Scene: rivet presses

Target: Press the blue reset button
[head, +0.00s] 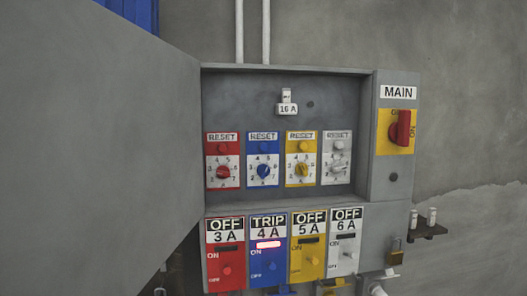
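The blue reset button (264,147) is a small round knob on the blue panel inside the open grey cabinet, under a RESET label (263,136). A blue dial (263,171) with numbers around it sits just below the button. Under that panel, the blue breaker (270,281) shows TRIP 4 A and a lit red-pink bar (268,245). My gripper is not in the head view, so its distance from the button cannot be told.
Red (222,148), yellow (303,146) and white (338,145) buttons flank the blue one. The open grey door (95,150) fills the left side. A red MAIN rotary switch (401,128) is at right. A small shelf (428,233) juts out at lower right.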

